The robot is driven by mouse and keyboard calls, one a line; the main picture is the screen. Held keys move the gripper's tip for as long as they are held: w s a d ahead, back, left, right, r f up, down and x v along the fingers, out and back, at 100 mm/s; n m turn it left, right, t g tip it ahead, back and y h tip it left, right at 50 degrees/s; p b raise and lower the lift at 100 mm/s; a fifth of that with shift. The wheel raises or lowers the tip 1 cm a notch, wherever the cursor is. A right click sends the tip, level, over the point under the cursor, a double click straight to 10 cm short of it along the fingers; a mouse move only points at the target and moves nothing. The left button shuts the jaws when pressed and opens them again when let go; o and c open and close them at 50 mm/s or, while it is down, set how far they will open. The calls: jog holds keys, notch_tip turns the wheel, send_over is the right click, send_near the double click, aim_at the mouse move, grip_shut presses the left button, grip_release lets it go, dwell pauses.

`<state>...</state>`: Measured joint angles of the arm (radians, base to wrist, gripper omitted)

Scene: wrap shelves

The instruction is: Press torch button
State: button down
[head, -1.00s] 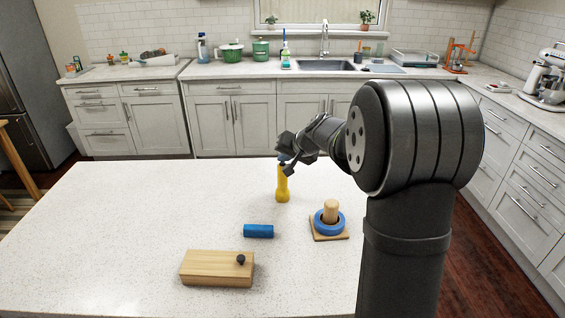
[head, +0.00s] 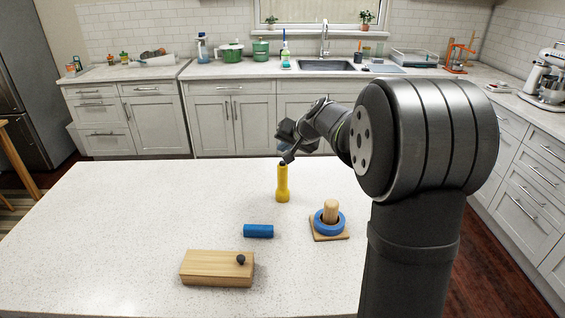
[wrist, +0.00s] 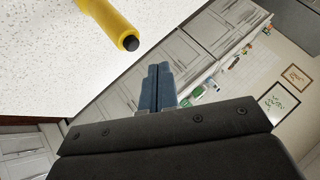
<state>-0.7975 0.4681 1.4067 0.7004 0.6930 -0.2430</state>
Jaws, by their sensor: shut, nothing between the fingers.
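The yellow torch (head: 282,186) stands upright on the white speckled island. Its dark button (wrist: 132,43) shows on the torch's top end in the wrist view, and the torch's yellow body (wrist: 106,18) runs off the top edge there. My gripper (head: 288,157) is close to the torch's top in the head view, slightly up and to the right. In the wrist view the blue fingertips of my gripper (wrist: 158,72) are together with nothing between them. They appear apart from the button. Whether the button is pushed in, I cannot tell.
On the island (head: 120,220) lie a blue block (head: 258,231), a wooden box with a dark knob (head: 215,270), and a blue ring (head: 322,227) around a wooden peg (head: 331,209) on a square base. The island's left side is clear.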

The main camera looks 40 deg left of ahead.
jog(key=shift+r, duration=1.55)
jog(key=shift+f, duration=0.1)
jog(key=shift+r, duration=2)
